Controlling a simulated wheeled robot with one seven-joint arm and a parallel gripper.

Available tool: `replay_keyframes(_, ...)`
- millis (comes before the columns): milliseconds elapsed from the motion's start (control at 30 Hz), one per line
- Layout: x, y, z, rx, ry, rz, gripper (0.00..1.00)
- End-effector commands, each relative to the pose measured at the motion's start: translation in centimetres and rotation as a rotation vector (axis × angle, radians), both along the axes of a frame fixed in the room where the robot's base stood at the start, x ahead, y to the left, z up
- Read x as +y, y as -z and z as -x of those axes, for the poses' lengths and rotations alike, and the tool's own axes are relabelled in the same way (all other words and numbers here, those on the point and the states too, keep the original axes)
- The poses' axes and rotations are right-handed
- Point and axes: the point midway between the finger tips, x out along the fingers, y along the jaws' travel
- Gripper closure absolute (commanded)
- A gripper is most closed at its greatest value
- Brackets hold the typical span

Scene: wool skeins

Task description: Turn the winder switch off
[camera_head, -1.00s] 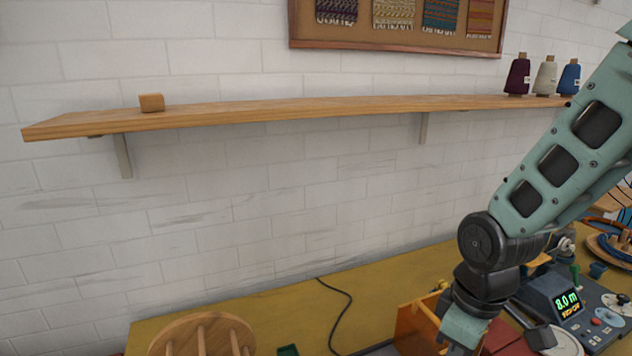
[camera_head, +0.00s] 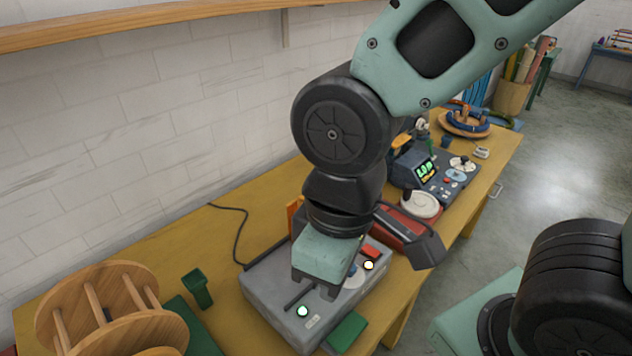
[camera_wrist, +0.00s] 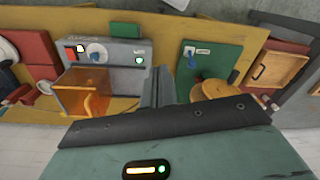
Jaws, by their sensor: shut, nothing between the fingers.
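A grey control box (camera_head: 265,295) stands on the table under my gripper in the head view, with a lit pale-green lamp (camera_head: 302,311) and a red part (camera_head: 371,250). In the wrist view the grey box (camera_wrist: 120,48) shows a red part (camera_wrist: 70,52), a pale round dial (camera_wrist: 96,52) and a green lamp (camera_wrist: 139,60). A green panel (camera_wrist: 225,50) beside it carries a small blue lever (camera_wrist: 190,52). I cannot tell which control is the winder switch. My gripper (camera_wrist: 160,85) is shut and empty; its body hides part of the box in the head view.
A wooden reel (camera_head: 110,310) stands at the left, near a dark green upright part (camera_head: 196,288). An orange see-through guard (camera_wrist: 84,92) is close to my fingers. A console with a green display (camera_head: 425,170) sits farther back. A wooden shelf (camera_head: 130,22) is on the wall.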

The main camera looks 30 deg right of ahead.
Motion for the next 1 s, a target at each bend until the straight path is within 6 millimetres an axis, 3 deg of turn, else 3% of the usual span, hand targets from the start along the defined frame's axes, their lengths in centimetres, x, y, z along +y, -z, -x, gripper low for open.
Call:
replay_keyframes(167,-0.3,0.4,-1.2,0.022,0.096,-0.013,1.0)
replay_keyframes(367,-2.6,2.5,-6.1,0.096,0.51,-0.044,1.0)
replay_keyframes(567,-8.1,5.7,-12.1,0.143,1.055,-0.034,1.0)
replay_keyframes(700,-13.3,7.8,-15.3,0.135,1.407,-0.006,1.0)
replay_keyframes(900,-19.6,9.5,-17.7,0.084,1.759,0.03,1.0)
replay_keyframes(1000,-21.4,9.8,-18.1,0.064,1.85,0.039,1.0)
